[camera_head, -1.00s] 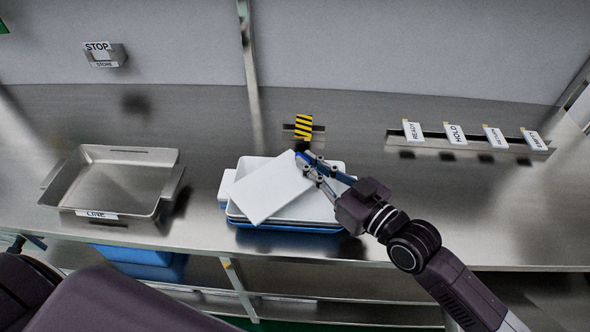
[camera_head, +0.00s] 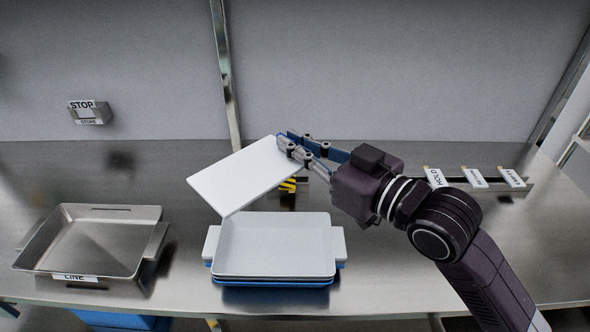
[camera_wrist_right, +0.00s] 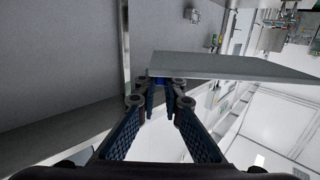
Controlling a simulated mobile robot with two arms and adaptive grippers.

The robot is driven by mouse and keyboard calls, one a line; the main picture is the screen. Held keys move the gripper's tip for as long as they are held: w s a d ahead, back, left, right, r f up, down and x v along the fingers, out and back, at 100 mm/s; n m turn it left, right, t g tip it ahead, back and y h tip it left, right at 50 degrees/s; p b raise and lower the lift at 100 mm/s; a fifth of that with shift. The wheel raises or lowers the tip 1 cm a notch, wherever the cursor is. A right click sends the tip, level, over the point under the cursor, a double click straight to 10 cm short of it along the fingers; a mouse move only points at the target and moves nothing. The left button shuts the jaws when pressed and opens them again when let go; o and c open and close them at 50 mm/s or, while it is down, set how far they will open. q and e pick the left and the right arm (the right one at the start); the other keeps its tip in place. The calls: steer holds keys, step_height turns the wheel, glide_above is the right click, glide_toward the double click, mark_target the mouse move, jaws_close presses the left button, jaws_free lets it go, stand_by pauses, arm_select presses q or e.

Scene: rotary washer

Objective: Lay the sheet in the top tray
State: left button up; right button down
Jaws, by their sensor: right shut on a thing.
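A flat white sheet (camera_head: 243,178) is held in the air, tilted, above and behind the tray stack in the head view. My right gripper (camera_head: 283,145) is shut on the sheet's upper right corner. In the right wrist view the sheet (camera_wrist_right: 235,67) shows nearly edge-on beyond the fingertips (camera_wrist_right: 159,82). The top tray (camera_head: 275,246) is white, shallow and empty, with a handle on each side. It sits on a stack with blue edges (camera_head: 276,283) below it. My left gripper is not in view.
A metal pan labelled LINE (camera_head: 95,243) stands on the steel counter (camera_head: 190,295) at left. A STOP box (camera_head: 89,112) is on the back wall. A rail with cards such as HOLD (camera_head: 436,177) lies behind my right arm. A yellow-black striped block (camera_head: 288,186) is partly hidden.

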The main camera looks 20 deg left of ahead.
steer(key=shift+r, duration=0.75)
step_height(320, 180, down, 20)
steer(key=shift+r, duration=0.15)
steer(key=c, duration=2.1)
jaws_free()
steer(key=shift+f, duration=0.2)
